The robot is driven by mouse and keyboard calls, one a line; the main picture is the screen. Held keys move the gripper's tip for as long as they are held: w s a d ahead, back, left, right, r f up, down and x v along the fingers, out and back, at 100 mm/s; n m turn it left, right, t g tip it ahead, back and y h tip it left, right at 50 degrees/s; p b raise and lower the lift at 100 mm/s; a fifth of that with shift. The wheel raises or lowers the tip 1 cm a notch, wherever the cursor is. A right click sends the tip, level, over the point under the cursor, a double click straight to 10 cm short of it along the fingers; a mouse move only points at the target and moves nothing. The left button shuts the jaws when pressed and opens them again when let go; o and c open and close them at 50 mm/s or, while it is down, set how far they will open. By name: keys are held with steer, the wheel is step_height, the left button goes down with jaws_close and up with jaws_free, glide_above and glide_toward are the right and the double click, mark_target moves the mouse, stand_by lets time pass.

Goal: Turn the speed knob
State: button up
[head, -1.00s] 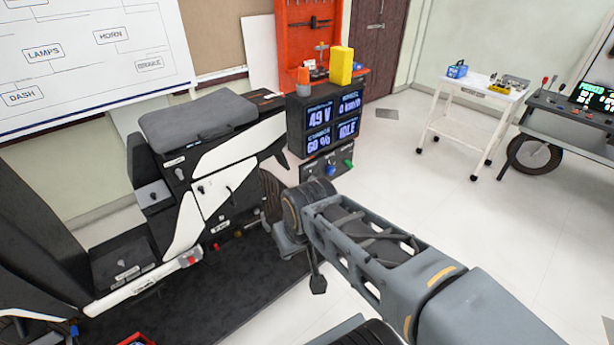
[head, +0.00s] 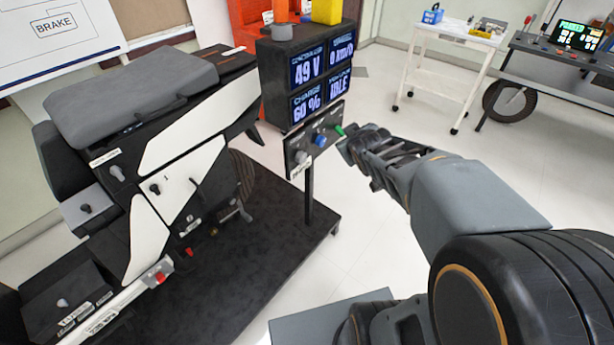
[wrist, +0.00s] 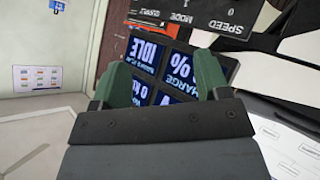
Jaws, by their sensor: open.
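A small dark control panel (head: 313,143) stands on a post below the displays. In the wrist view the panel (wrist: 200,12) is upside down at the top edge, with the words SPEED and MODE readable; SPEED is on the side of the grey knob. The knobs are out of that view. My gripper (wrist: 163,62) is open and empty, its green fingers apart. In the head view it is just right of the panel.
The display block (head: 307,75) reads 49 V, 60 % and IDLE, behind the panel. A black and white scooter-like chassis (head: 165,150) stands left on a dark platform (head: 245,260).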

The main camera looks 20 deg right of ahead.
steer(key=w+d+f+n+t+y+b, duration=0.1)
steer(key=w+f+n+t+y+b, duration=0.4)
steer(key=f+b, duration=0.5)
steer(key=n+g+y+b, duration=0.2)
steer(key=n+y+b, duration=0.3)
steer(key=n+y, duration=0.25)
glide_toward(303, 159)
steer(key=shift+y, duration=0.35)
steer(key=b+x, duration=0.1)
steer(key=x, duration=0.3)
steer(key=b+x, duration=0.2)
steer(key=x, duration=0.3)
steer(key=shift+w+d+f, duration=0.15)
steer(key=shift+w+f, duration=0.05)
steer(key=shift+f, duration=0.05)
steer(key=shift+c, duration=0.4)
steer(key=c, duration=0.7)
steer(key=shift+c, duration=0.8)
